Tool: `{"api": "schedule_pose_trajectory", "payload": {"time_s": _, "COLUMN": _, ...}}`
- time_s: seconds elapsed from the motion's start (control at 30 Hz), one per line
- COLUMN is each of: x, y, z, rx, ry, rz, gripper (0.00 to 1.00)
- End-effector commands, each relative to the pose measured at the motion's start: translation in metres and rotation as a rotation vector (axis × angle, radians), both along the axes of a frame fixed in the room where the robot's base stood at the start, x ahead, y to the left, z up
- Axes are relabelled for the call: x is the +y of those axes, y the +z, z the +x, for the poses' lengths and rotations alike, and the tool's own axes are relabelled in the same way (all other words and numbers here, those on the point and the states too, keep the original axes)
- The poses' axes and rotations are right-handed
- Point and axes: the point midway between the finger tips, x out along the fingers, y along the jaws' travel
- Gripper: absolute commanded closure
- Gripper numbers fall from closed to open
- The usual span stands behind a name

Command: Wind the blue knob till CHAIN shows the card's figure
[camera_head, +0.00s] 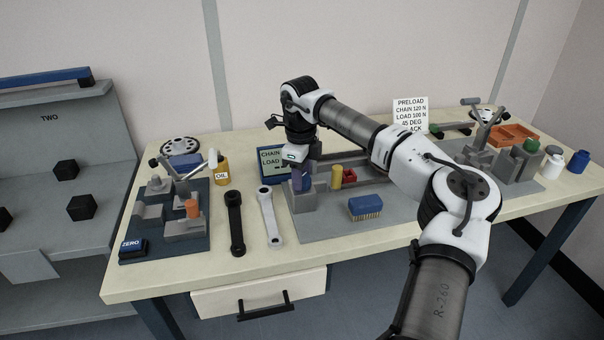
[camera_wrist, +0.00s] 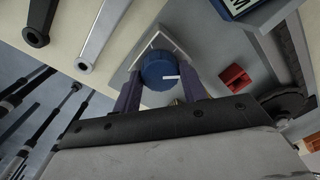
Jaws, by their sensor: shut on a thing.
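The blue knob (camera_wrist: 158,68) shows in the wrist view, round with a white mark on its face pointing right. My gripper (camera_wrist: 160,84) has a finger on each side of it and is shut on it. In the head view my gripper (camera_head: 301,178) is over a grey block, and the knob cannot be told apart from the fingers there. The display (camera_head: 268,162) reads CHAIN and LOAD on its left side; its figures are hidden behind my wrist. The white card (camera_head: 410,108) reads PRELOAD, CHAIN 120 N, LOAD 100 N, 45 DEG; its lowest line is partly covered by my arm.
A yellow cylinder (camera_head: 337,176), a red block (camera_head: 349,174) and a blue brush (camera_head: 365,207) are close right of my gripper. A black wrench (camera_head: 235,222) and a silver wrench (camera_head: 270,215) lie to the left. An oil bottle (camera_head: 221,172) stands behind them.

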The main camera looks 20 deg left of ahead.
Motion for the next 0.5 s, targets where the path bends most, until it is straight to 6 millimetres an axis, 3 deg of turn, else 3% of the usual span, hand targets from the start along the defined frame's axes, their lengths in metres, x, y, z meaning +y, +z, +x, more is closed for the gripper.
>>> {"api": "schedule_pose_trajectory", "payload": {"time_s": 0.5, "x": 0.0016, "y": 0.0014, "z": 0.0003, "rx": -0.004, "ry": -0.437, "rz": 0.0, "gripper": 0.81}}
